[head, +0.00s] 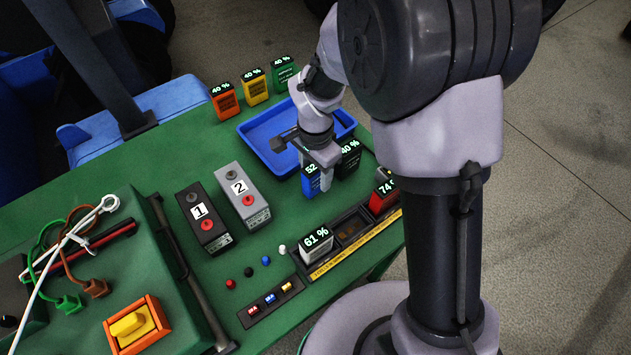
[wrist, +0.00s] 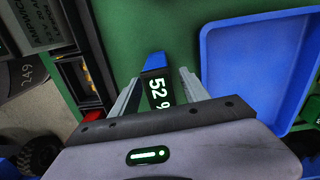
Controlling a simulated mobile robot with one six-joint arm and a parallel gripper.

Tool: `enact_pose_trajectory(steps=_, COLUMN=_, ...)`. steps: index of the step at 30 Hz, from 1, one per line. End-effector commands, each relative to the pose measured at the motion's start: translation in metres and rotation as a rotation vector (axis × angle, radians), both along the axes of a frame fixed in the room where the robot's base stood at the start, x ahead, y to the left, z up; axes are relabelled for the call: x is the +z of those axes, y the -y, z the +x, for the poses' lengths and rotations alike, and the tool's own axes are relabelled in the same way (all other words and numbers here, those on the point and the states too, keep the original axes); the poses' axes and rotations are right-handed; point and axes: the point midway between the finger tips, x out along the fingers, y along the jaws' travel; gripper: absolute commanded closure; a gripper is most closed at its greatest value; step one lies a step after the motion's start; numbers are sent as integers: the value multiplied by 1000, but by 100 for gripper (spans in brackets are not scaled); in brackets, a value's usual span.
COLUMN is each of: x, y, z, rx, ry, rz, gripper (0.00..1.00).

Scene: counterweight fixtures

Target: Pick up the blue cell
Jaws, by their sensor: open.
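The blue cell (head: 311,179) stands upright on the green table, with "52" on its dark top. It also shows in the wrist view (wrist: 154,60), where its label reads "52 %" partly cut off. My gripper (head: 318,176) is open and low over the cell. In the wrist view my gripper's two fingers (wrist: 156,90) lie on either side of the cell, with the cell between them. I cannot tell whether the fingers touch it. The lower part of the cell is partly hidden by a finger in the head view.
A black cell (head: 349,158) stands close to the right of my gripper. A blue tray (head: 262,130) lies just behind. Orange, yellow and green cells (head: 254,89) stand farther back. A slotted holder (head: 352,226) with a white cell (head: 316,243) and a red cell (head: 382,198) is in front.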

Motion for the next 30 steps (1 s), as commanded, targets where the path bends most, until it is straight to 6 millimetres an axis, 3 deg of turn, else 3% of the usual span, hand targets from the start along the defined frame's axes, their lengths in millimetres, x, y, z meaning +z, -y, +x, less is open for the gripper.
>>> enact_pose_trajectory(steps=1, x=-7, y=0, z=0, rx=0, ry=1, rz=1, gripper=46)
enact_pose_trajectory(steps=6, x=-4, y=0, z=1, rx=0, ry=2, rz=1, gripper=46)
enact_pose_trajectory(steps=12, x=-3, y=0, z=1, rx=0, ry=2, rz=1, gripper=86)
enact_pose_trajectory(steps=15, x=-3, y=0, z=1, rx=0, ry=2, rz=1, gripper=100)
enact_pose_trajectory(steps=30, x=-3, y=0, z=1, rx=0, ry=2, rz=1, gripper=100)
